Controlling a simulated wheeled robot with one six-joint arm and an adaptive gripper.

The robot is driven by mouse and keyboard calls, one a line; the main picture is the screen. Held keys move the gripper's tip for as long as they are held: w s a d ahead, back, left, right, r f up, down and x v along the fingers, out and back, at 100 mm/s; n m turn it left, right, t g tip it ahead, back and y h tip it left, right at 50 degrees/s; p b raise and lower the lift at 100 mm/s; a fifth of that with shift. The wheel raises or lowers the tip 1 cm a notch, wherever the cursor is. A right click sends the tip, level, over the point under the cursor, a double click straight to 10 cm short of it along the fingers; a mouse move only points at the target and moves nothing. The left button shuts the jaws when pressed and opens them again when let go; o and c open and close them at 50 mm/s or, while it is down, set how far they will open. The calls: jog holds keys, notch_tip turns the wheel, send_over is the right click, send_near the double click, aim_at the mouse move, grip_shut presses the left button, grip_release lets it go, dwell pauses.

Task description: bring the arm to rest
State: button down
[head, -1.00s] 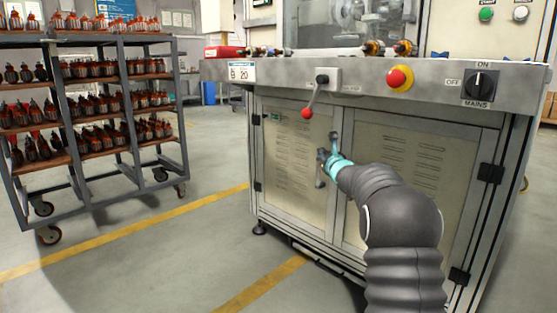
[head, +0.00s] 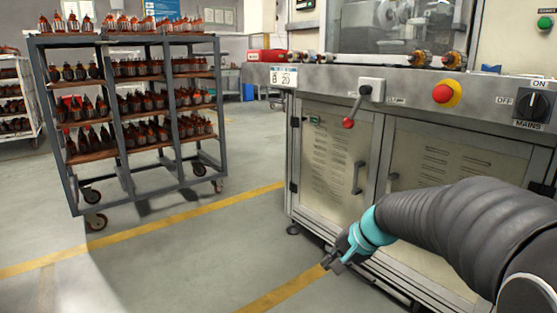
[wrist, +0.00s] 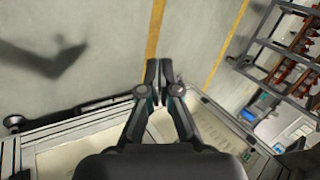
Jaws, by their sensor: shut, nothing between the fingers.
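My gripper (head: 328,262) is at the end of my arm, low in front of the machine cabinet (head: 335,165) in the head view. It points down and to the left, over the floor near a yellow line. In the wrist view my gripper (wrist: 158,66) has its fingertips together with nothing between them. It holds nothing and appears apart from the cabinet.
A rack cart (head: 125,110) with several armatures stands at the left. The machine's front carries a red-knobbed lever (head: 348,122), a red button (head: 443,93) and a mains switch (head: 536,105). The floor (head: 190,255) between cart and machine is clear.

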jog(key=s+d+r+n+h+p, duration=0.1)
jog(key=s+r, duration=0.4)
jog(key=s, duration=0.7)
jog(key=s+d+r+n+h+p, duration=0.2)
jog(key=s+r+n+h+p, duration=0.2)
jog(key=s, duration=0.8)
jog(key=shift+s+d+r+n+t+p, duration=0.35)
jog(key=shift+n+p, duration=0.45)
jog(key=shift+n, duration=0.4)
